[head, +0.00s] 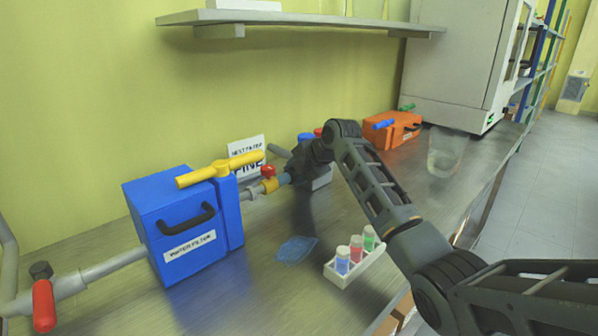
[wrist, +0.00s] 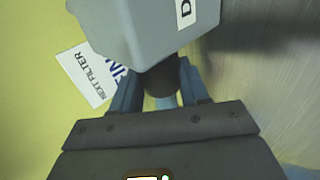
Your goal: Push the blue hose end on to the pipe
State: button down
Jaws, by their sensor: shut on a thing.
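The blue hose end (head: 284,179) is held level in line with the pipe (head: 252,193) that leaves the blue filter box. It meets or nearly meets the brass-coloured fitting (head: 270,186) by the red valve (head: 267,171); I cannot tell how far it is on. My gripper (head: 297,172) is at the hose end, its jaws largely hidden by the wrist. In the wrist view, my gripper's fingers (wrist: 160,92) stand on both sides of a dark cylinder and a light-blue piece (wrist: 166,102), which looks like the hose end.
The blue filter box (head: 180,232) with a yellow handle stands left of my gripper. A grey box (wrist: 150,30) is close beyond the fingers. A vial rack (head: 356,266) and a blue mesh pad (head: 296,249) lie in front. An orange case (head: 392,132) and a glass beaker (head: 444,153) stand right.

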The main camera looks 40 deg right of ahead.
jog(key=shift+a, duration=1.65)
jog(key=c, duration=0.5)
grip_release()
jog(key=shift+s, duration=0.1)
jog(key=shift+c, duration=0.2)
jog(key=v, duration=0.7)
jog(key=shift+s+r, duration=0.3)
